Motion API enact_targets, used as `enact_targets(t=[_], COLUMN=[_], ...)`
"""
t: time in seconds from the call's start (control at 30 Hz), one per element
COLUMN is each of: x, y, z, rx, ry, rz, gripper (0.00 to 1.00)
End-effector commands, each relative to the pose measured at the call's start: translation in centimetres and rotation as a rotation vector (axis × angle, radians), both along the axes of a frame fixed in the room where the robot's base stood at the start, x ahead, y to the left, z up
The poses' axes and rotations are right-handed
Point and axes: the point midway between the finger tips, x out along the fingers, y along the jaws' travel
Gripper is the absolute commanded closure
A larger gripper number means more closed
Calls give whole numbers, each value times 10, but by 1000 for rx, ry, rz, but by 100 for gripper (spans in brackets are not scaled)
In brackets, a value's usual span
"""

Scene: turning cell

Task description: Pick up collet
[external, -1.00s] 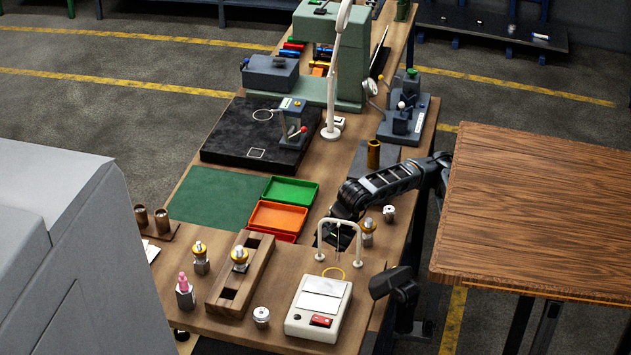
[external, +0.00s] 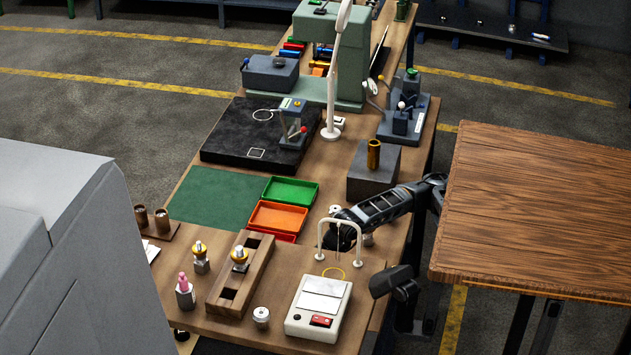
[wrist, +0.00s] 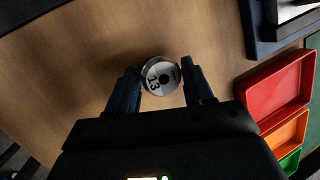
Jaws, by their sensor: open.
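A round metal collet (wrist: 160,76) with a pale end face marked 13 shows in the wrist view. It sits between the two fingertips of my gripper (wrist: 161,84), which is open around it. Only narrow gaps show beside the fingers, and I cannot tell whether either touches. In the external view, my gripper (external: 345,236) is low over the bench, behind the white arch of a small stand, and hides what is between its fingers. A small pale round piece (external: 335,210) shows just behind it. Another collet-like piece (external: 261,316) stands at the front of the bench.
Red (wrist: 275,88), orange and green trays lie close to my gripper. The white arch (external: 358,245) stands just in front of it, near a white box device (external: 318,306). A brass tube (external: 374,155) stands on a grey block (external: 385,178) behind my arm.

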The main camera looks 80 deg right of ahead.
Motion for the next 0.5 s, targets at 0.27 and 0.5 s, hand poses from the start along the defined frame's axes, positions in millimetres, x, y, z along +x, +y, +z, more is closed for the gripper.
enact_targets(t=[0.27, 0.5], x=[0, 0], y=[0, 0], z=[0, 0], rx=[0, 0], ry=[0, 0], rz=[0, 0], gripper=[66, 89])
